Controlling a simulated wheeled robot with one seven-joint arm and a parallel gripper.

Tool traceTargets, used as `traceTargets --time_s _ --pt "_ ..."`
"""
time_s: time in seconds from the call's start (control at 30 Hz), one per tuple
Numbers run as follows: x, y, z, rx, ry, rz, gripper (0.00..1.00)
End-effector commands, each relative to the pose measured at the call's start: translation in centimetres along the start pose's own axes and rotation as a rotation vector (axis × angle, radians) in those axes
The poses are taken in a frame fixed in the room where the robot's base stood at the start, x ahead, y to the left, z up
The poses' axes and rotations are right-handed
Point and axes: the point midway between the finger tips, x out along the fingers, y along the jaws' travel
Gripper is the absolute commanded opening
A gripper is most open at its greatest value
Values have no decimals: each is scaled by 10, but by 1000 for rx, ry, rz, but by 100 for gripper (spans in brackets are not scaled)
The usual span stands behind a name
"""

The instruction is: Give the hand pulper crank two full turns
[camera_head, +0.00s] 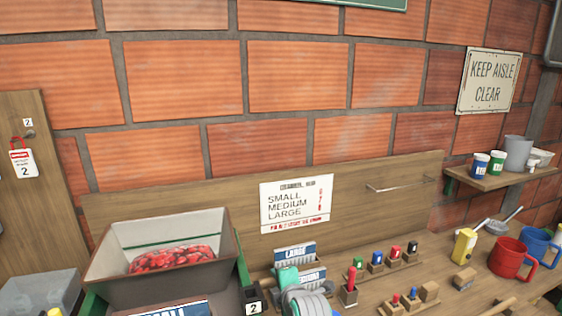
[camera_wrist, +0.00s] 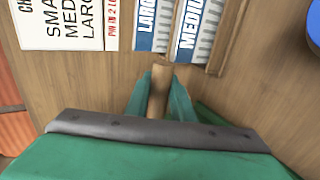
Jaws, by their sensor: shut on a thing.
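My gripper (camera_wrist: 158,98) has its green fingers closed on both sides of a round wooden handle (camera_wrist: 161,73), which looks like the crank's grip. The handle's end sticks out past the fingertips. In the head view my gripper (camera_head: 287,277) is at the bottom centre, right of the pulper, and hides the handle. The hand pulper's grey hopper (camera_head: 135,290) is at the lower left, holding red cherries (camera_head: 172,258). Part of its green body (camera_head: 242,268) shows at the hopper's right. The crank arm and its angle cannot be made out.
A SMALL/MEDIUM/LARGE sign (camera_head: 296,204) is on the backboard. Blue-labelled LARGE and MEDIUM cards stand close beyond my gripper. A shelf (camera_head: 500,178) holds tubs.

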Motion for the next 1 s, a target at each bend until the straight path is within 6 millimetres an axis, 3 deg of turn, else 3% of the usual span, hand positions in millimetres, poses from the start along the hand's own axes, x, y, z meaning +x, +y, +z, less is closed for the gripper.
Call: traceTargets --time_s 0.23,0.63,1.0 --pt "-8 28 -5 -5 3 6 4" --pt "-10 32 -12 -8 14 4 4" --pt "-38 55 -13 -6 8 5 4"
